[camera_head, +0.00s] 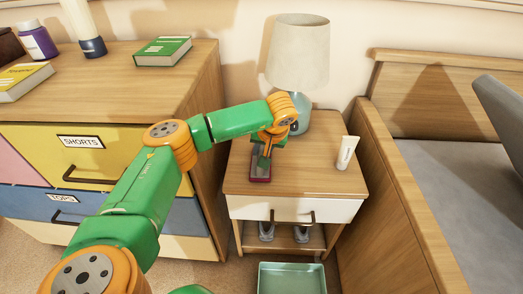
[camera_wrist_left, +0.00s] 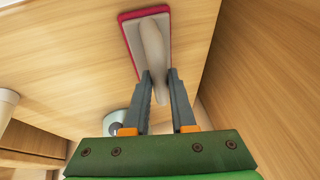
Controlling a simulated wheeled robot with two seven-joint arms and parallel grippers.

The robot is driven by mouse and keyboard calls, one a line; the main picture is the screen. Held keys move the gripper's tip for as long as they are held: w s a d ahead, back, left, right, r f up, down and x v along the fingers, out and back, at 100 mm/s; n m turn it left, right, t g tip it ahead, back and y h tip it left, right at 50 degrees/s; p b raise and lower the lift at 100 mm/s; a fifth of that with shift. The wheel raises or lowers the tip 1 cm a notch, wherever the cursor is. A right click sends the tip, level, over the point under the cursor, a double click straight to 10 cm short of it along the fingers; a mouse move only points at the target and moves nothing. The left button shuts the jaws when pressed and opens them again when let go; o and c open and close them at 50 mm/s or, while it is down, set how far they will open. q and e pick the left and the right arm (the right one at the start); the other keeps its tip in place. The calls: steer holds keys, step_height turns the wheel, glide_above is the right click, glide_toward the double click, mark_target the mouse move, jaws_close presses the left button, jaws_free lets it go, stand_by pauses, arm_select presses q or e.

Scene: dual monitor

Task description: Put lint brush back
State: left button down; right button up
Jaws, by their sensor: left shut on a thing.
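The lint brush (camera_head: 260,178) has a red-edged oblong head and shows at the front left part of the nightstand top (camera_head: 305,175). In the left wrist view the lint brush (camera_wrist_left: 148,38) shows its red rim and pale grey handle. My left gripper (camera_head: 265,155) is over the nightstand, pointing down at the brush. In the left wrist view, the left gripper's fingers (camera_wrist_left: 160,85) are shut on the handle. The frames do not show clearly whether the brush touches the wood. My right gripper is not in view.
A lamp (camera_head: 298,55) stands behind on the nightstand, and a white tube (camera_head: 347,152) stands at its right. A dresser (camera_head: 110,85) is at the left, a bed (camera_head: 440,190) at the right. A teal tray (camera_head: 291,267) is on the floor in front.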

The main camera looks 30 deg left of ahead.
arm_select(q)
steer(key=c, duration=0.7)
jaws_free()
steer(key=shift+c, duration=0.2)
steer(key=p+v, duration=0.2)
steer(key=v, duration=1)
steer(key=shift+r+p, duration=0.15)
steer(key=shift+p, duration=0.15)
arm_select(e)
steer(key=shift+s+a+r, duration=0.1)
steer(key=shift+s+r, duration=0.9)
